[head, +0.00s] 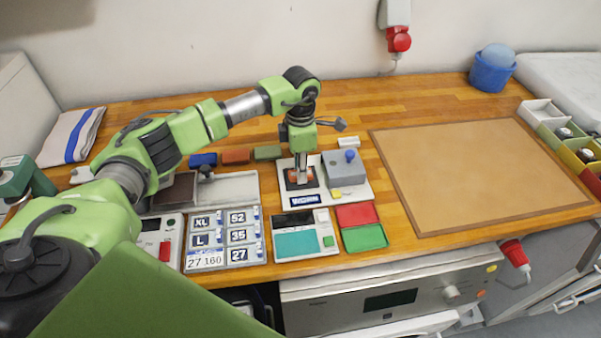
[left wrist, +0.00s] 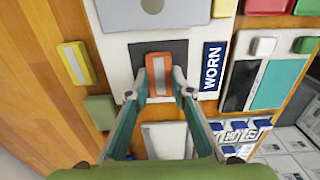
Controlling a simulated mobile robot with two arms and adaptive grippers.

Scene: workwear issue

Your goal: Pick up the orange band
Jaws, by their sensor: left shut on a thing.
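The orange band (left wrist: 158,70) has a pale grey stripe and lies between my left gripper's fingertips over a dark square pad (left wrist: 172,47). My left gripper (left wrist: 160,92) is shut on it, a finger on each side. In the head view my left gripper (head: 299,170) points down at the pad on a white plate (head: 285,203), and the band (head: 291,178) shows only partly around the fingers. Whether the band touches the pad is hard to tell. My right gripper is not in view.
Blue (head: 203,160), rust-coloured (head: 236,157) and green (head: 267,153) blocks lie left of the plate. A grey box with a blue knob (head: 346,168) stands close on the right. Red and green trays (head: 364,238) are in front. A bare tan mat (head: 475,175) lies right.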

